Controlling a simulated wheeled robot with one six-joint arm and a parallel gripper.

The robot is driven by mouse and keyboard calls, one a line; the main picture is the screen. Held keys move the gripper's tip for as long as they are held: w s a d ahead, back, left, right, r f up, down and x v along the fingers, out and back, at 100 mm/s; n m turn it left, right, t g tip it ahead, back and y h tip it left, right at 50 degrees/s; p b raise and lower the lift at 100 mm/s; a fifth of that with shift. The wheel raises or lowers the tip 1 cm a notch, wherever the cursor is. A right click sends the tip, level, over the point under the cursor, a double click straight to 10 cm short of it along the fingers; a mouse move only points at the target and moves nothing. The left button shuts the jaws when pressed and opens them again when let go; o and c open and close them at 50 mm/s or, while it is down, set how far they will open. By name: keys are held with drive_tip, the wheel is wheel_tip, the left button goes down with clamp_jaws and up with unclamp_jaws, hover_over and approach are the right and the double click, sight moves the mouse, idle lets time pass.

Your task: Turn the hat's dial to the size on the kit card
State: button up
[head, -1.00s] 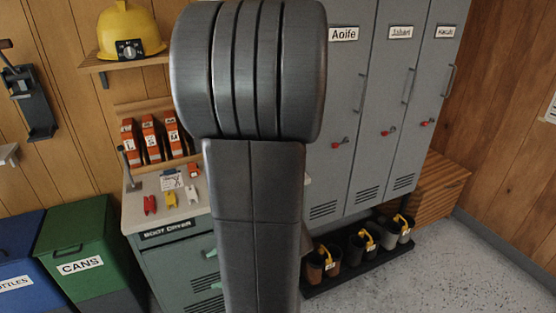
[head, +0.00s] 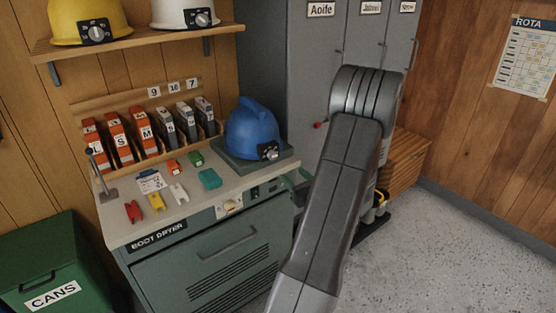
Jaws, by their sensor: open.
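A blue hard hat (head: 252,130) sits on a dark green block at the right end of the bench top. Its black dial (head: 268,151) faces front; its setting is too small to read. A small white card (head: 150,181) with print stands on the bench at the left, perhaps the kit card; its text is not legible. A yellow hat (head: 82,18) and a white hat (head: 178,12), each with a front dial, sit on the shelf above. My arm rises right of the bench, apart from the blue hat in the picture.
The boot dryer bench (head: 121,222) holds small coloured pieces and a rack of orange and grey labelled boxes (head: 117,137). A small lever post (head: 97,170) stands at its left end. Lockers (head: 308,60) stand behind my arm. A green cans bin (head: 40,255) is at left. The right floor is clear.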

sight(273, 157)
drive_tip(key=p+x, duration=0.2)
drive_tip(key=x, duration=0.9)
drive_tip(key=shift+w+a, duration=0.25)
drive_tip(key=shift+w, duration=0.05)
drive_tip(key=shift+c, duration=0.2)
drive_tip(key=c, duration=0.9)
